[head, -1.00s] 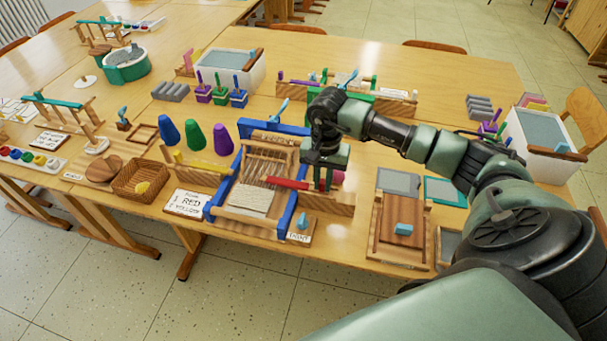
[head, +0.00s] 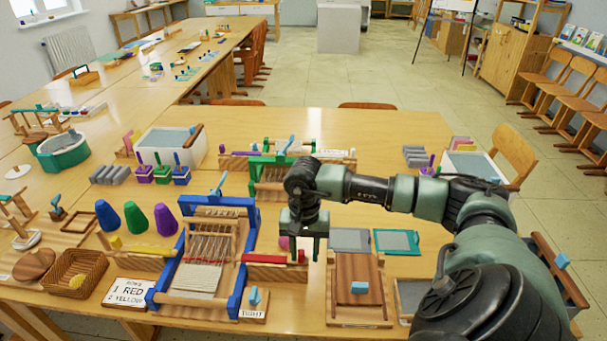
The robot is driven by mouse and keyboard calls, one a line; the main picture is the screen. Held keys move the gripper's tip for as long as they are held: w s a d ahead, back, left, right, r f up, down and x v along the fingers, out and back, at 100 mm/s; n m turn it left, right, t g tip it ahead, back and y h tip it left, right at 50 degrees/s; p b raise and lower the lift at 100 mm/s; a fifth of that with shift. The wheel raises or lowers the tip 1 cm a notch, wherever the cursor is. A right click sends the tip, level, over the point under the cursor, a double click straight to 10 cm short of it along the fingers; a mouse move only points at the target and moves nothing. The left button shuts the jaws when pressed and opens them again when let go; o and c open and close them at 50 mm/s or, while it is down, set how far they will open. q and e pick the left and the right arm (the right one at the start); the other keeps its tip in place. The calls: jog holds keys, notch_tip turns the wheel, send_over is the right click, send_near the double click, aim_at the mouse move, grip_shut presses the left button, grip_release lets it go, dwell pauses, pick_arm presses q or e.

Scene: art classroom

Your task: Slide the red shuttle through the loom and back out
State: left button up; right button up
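The blue-framed loom (head: 241,262) stands near the table's front edge, strung with reddish threads above a pale woven piece (head: 196,277). The red shuttle (head: 268,258) lies on a wooden rest (head: 275,272) just right of the loom, outside its frame. My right gripper (head: 306,256) points down at the shuttle's right end. Its two fingers look apart, with the shuttle's end between or just behind them. A yellow shuttle (head: 150,249) lies on a rest left of the loom. My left gripper is out of view.
A card reading 1 red, 2 yellow (head: 127,293) and a wicker basket (head: 73,276) lie left of the loom. Blue, green and purple cones (head: 136,217) stand behind. A green frame (head: 264,178) is behind my gripper; a wooden board (head: 342,290) lies right.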

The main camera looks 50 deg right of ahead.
jog(key=shift+w+a, duration=0.1)
jog(key=shift+r, duration=0.15)
notch_tip(320, 180, up, 8)
jog(key=shift+f+b, duration=0.2)
jog(key=shift+b, duration=0.35)
